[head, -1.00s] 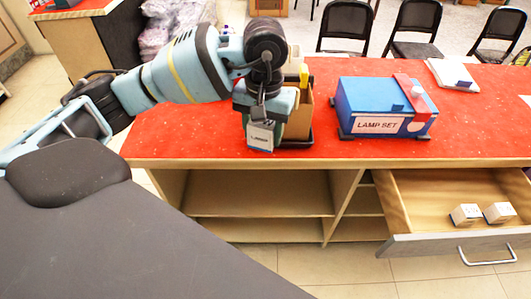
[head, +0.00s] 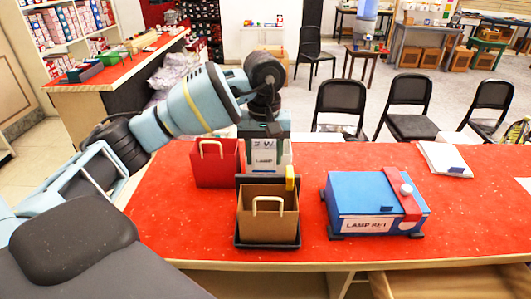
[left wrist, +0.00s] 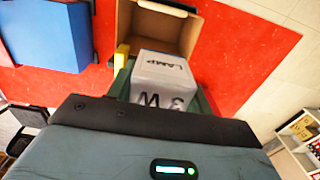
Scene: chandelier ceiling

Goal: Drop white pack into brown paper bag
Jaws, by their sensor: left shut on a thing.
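The white pack (head: 264,158), marked "LAMP", is in my left gripper (head: 265,145). In the left wrist view the pack (left wrist: 165,85) sits between the green fingers, its lettered faces toward the camera. The brown paper bag (head: 268,218) stands upright and open on a black stand, with a pale handle. The pack shows above the bag's rear rim in the head view. In the left wrist view the pack is seen near the open mouth of the bag (left wrist: 184,32); the exact gap cannot be told. My right gripper is not in view.
A red bag (head: 216,167) stands behind and left of the brown bag. A blue "LAMP SET" box (head: 360,196) is to the right. A white packet (head: 443,158) lies farther right. The red counter (head: 180,215) is clear at front left. Chairs stand behind it.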

